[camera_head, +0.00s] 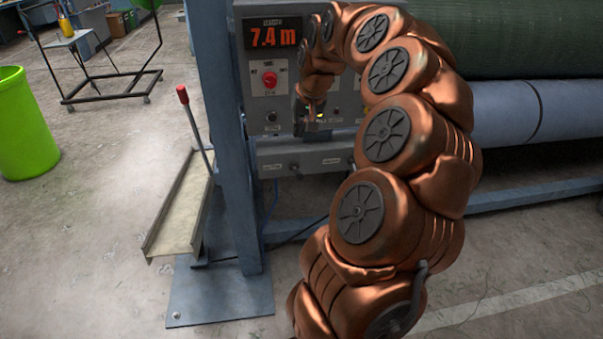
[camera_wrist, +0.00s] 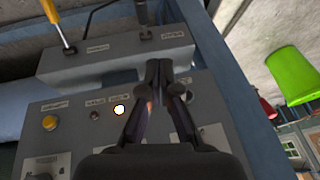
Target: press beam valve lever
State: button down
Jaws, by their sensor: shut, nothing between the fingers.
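A grey valve box (camera_head: 305,158) sits below the control panel. The wrist view shows it (camera_wrist: 110,62) with two levers: one with a yellow handle (camera_wrist: 49,9) and one with a black handle (camera_wrist: 142,12). The labels beside them are too small to read, so I cannot tell which is the beam valve lever. My gripper (camera_head: 306,126) is in front of the lower panel. In the wrist view its fingertips (camera_wrist: 159,68) are together and empty, pointing toward the box near the black lever's base. I see no contact with either lever. My arm hides part of the panel.
The grey panel has a "7.4 m" display (camera_head: 273,36), a red button (camera_head: 269,80) and a yellow button (camera_wrist: 49,123). A red-knobbed lever (camera_head: 191,120) stands left of the blue post (camera_head: 224,150). A green bin (camera_head: 25,125) stands on open floor; a turf roll (camera_head: 510,38) lies right.

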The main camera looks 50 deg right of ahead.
jog(key=d, duration=0.2)
jog(key=d+f, duration=0.1)
jog(key=shift+s+d+m, duration=0.3)
jog(key=shift+s+m, duration=0.05)
jog(key=shift+m, duration=0.05)
jog(key=shift+f, duration=0.1)
jog(key=p, duration=0.1)
send_over(299, 171)
jog(key=d, duration=0.1)
notch_tip(299, 171, down, 10)
jog(key=shift+s+a+f, duration=0.2)
jog(key=shift+f, duration=0.45)
jog(key=shift+s+a+f, duration=0.2)
jog(key=shift+f, duration=0.45)
jog(key=shift+f+b, duration=0.15)
jog(key=shift+b, duration=0.2)
